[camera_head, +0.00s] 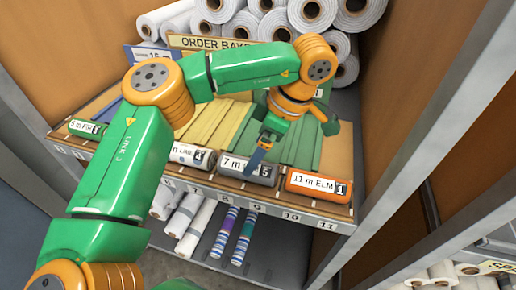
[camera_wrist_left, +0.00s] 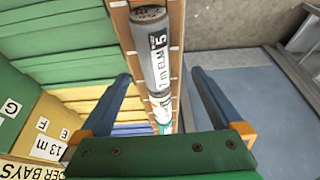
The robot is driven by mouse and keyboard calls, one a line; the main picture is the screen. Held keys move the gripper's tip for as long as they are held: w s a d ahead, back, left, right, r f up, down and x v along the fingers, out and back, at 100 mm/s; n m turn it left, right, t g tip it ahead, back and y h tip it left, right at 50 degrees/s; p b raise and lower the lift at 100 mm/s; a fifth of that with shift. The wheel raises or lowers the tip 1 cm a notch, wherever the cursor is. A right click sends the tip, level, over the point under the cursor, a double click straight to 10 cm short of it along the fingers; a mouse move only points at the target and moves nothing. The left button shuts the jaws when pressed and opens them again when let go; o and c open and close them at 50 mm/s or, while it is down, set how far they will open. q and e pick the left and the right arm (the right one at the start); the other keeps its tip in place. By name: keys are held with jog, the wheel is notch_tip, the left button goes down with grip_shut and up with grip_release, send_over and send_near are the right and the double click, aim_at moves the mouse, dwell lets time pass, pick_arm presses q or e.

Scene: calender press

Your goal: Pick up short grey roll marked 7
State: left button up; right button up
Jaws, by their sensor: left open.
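The short grey roll (camera_head: 234,168) lies in the front rack, with a white label reading 7 m and a 5. In the left wrist view the grey roll (camera_wrist_left: 151,48) shows its end and the label 7 m ELM 5. In the left wrist view the open fingers (camera_wrist_left: 162,77) stand apart on either side of the rack line, with nothing gripped. I cannot tell whether the fingertips reach beside the roll. My right gripper is not in view.
An orange roll (camera_head: 318,184) marked 11 m ELM lies right of the grey roll; a white roll (camera_head: 186,153) lies left. A green roll (camera_head: 86,128) lies farther left. Large white rolls (camera_head: 312,12) are stacked behind. A grey upright (camera_head: 420,140) stands at right.

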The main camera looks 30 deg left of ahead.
pick_arm(q)
jog(key=shift+w+a+f, duration=0.25)
jog(key=shift+w+f, duration=0.15)
jog(key=shift+w, duration=0.1)
jog(key=shift+w+a+f, duration=0.2)
jog(key=shift+w+f, duration=0.15)
jog(key=shift+w, duration=0.1)
jog(key=f, duration=0.1)
jog(key=s+f+p, duration=0.1)
jog(key=f, duration=0.1)
jog(key=s+a+f, duration=0.1)
jog(key=shift+s+f, duration=0.1)
jog(key=shift+f, duration=0.1)
jog(key=shift+w+a+f, duration=0.2)
jog(key=shift+w+f, duration=0.1)
jog(key=shift+d+r, duration=0.1)
jog(key=shift+d, duration=0.05)
jog(key=c, duration=1.5)
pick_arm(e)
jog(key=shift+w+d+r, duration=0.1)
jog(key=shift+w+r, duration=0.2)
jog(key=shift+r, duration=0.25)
